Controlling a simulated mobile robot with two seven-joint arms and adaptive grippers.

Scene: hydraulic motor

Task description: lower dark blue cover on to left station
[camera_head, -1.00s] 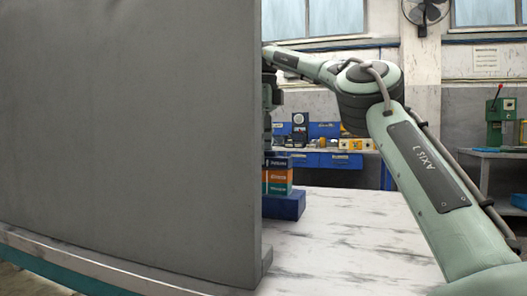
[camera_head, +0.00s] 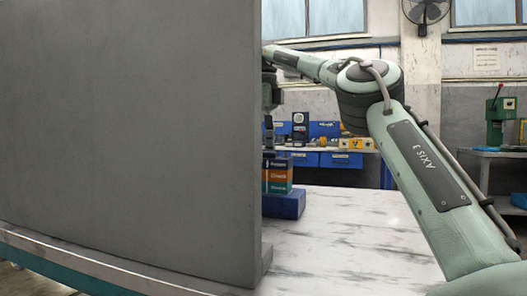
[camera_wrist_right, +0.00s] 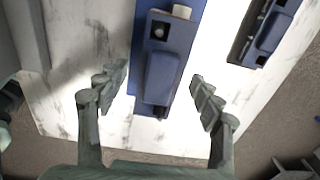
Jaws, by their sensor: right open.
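In the right wrist view, a dark blue part, apparently the cover (camera_wrist_right: 160,78), lies between the spread fingers of my right gripper (camera_wrist_right: 158,88). The fingers stand apart from its sides, so the gripper is open. In the head view, a stack of teal and orange layers with a dark top (camera_head: 278,175) stands on a blue base (camera_head: 285,204). My right arm reaches above it, with its gripper mostly hidden behind a grey panel. I cannot tell whether the cover is seated. My left gripper is not in view.
The large grey panel (camera_head: 130,130) hides the left side of the table in the head view. A second blue part (camera_wrist_right: 270,32) lies at the upper right in the right wrist view. The marbled white tabletop (camera_head: 345,235) is clear right of the stack.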

